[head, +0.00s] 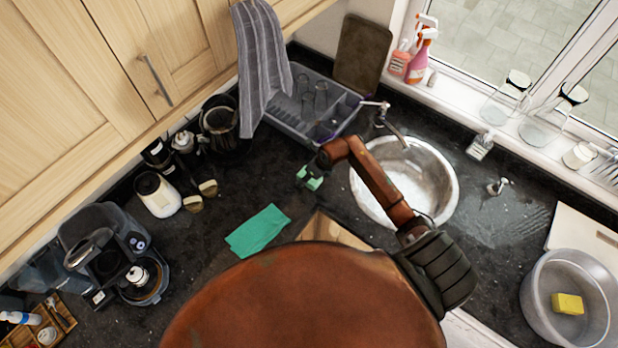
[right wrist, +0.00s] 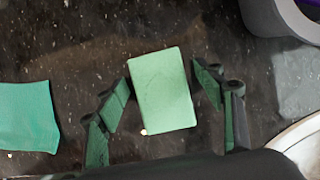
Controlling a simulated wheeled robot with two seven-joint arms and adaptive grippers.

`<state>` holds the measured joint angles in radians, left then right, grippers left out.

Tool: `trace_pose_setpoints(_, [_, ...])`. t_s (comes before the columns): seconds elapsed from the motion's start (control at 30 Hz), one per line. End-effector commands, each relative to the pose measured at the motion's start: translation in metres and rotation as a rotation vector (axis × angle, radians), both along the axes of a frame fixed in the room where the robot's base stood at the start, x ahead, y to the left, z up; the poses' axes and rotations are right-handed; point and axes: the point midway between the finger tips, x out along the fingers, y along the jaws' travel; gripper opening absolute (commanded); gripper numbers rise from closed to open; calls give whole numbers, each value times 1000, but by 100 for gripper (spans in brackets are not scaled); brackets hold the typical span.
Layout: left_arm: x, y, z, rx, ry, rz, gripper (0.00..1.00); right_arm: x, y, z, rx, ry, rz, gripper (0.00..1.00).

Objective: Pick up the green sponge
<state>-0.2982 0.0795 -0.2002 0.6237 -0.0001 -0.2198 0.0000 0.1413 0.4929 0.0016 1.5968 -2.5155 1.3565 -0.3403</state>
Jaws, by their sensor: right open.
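The green sponge (right wrist: 162,90) is a pale green block lying on the dark counter in the right wrist view. My right gripper (right wrist: 164,84) is open, with one green-padded finger on each side of the sponge and gaps between. I cannot tell whether the fingertips are level with the sponge or above it. In the head view my right gripper (head: 311,172) is over the counter left of the sink, with the sponge (head: 314,184) partly hidden by it. My left gripper is not in view.
A flat green cloth (head: 259,230) lies left of the gripper. The round sink (head: 437,180) is to its right. A grey dish rack (head: 342,114) stands behind. A bowl (head: 535,301) with a yellow sponge (head: 567,303) is at the right. Kettle and coffee machine stand left.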

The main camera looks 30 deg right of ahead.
Motion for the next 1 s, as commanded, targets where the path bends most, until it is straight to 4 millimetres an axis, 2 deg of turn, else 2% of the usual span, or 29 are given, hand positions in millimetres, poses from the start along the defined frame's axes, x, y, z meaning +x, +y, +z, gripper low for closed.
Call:
trace_pose_setpoints(0.07, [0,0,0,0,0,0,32,0,0,0,0,0,0,62])
trace_pose_setpoints(0.6, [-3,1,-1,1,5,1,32,0,0,0,0,0,-1,26])
trace_pose_setpoints(1.0, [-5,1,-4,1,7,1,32,1,-1,6,-1,-2,1,25])
